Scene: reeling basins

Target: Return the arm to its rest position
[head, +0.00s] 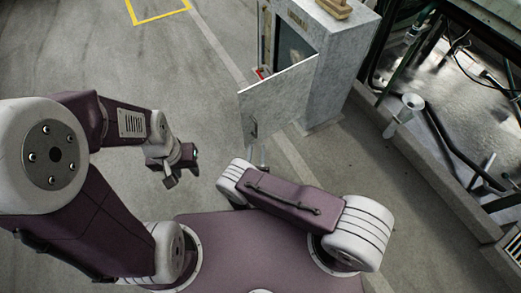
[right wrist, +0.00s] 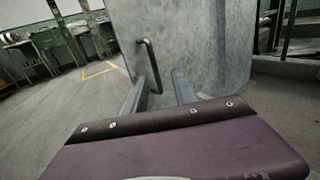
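My right arm is folded over my base in the head view, and its forearm hides most of the right gripper (head: 256,152). In the right wrist view, the right gripper's (right wrist: 158,92) two grey fingers stand apart with nothing held between them. A dark bar handle (right wrist: 151,62) on a grey panel shows just beyond the fingers; I cannot tell whether they touch it. My left gripper (head: 183,172) hangs in front of the left arm, with its fingers apart and empty.
A grey cabinet (head: 340,70) stands ahead with its door (head: 280,97) swung open towards my right gripper. A wooden object (head: 335,8) sits on top. Metal frames and a low kerb (head: 430,165) run along the right. The floor at left is clear, with a yellow marking (head: 158,16).

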